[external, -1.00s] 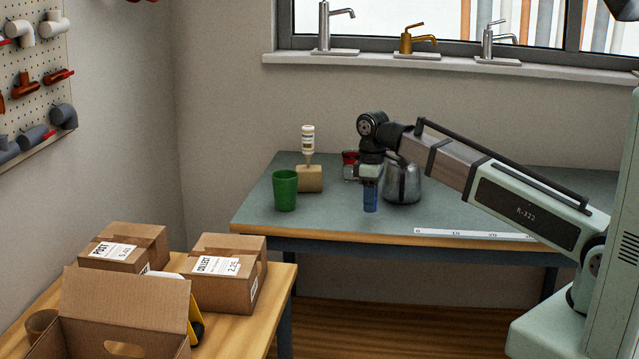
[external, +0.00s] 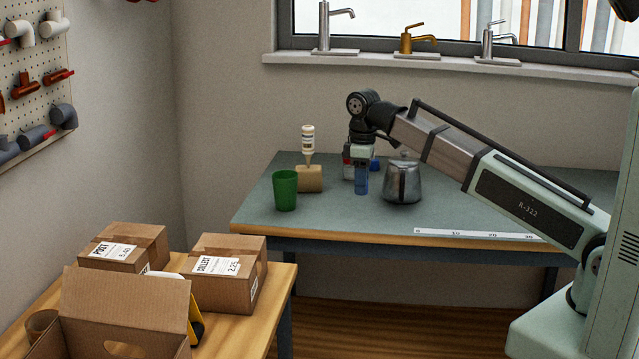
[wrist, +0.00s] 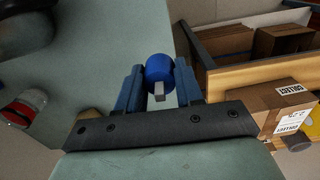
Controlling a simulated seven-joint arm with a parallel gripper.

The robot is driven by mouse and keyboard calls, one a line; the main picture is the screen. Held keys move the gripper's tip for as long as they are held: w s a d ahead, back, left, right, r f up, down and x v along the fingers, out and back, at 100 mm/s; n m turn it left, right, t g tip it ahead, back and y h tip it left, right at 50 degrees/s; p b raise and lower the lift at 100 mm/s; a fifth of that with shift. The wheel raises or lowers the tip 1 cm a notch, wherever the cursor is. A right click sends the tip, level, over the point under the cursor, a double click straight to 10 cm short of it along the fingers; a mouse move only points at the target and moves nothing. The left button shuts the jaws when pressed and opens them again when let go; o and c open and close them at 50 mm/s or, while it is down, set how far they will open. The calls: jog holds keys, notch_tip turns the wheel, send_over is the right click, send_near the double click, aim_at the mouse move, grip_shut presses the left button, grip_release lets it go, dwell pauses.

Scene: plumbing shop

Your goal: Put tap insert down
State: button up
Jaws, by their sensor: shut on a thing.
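The tap insert (wrist: 160,72), a blue round piece with a small pale grey square stub, sits between my fingers in the wrist view. My gripper (wrist: 159,66) is shut on it, one blue finger on each side. In the external view my gripper (external: 361,188) points down, low over the grey-green workbench (external: 330,215), between the wooden block and the metal pot. The insert cannot be made out there behind the fingers. I cannot tell whether it touches the bench.
A green cup (external: 285,191) and a wooden block (external: 309,179) holding an upturned bottle (external: 308,141) stand left. A metal pot (external: 403,184) stands right. A red-and-white item (external: 347,161) and a blue item (external: 375,164) are behind my gripper. The bench front is clear.

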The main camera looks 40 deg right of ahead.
jog(key=s+a+f+n, duration=0.2)
jog(key=s+a, duration=0.3)
jog(key=a, duration=0.8)
jog(key=s+a+f+n, duration=0.15)
jog(key=s+a, duration=0.45)
jog(key=a, duration=0.6)
jog(key=s+a+f+n, duration=0.25)
jog(key=s+a, duration=0.25)
jog(key=a, duration=0.8)
jog(key=m, duration=0.5)
send_near(239, 330)
jog(key=shift+m, duration=0.3)
jog(key=shift+f, duration=3.15)
jog(key=shift+f, duration=0.15)
jog(key=o, duration=1)
notch_tip(239, 330, up, 12)
jog(key=shift+r, duration=0.2)
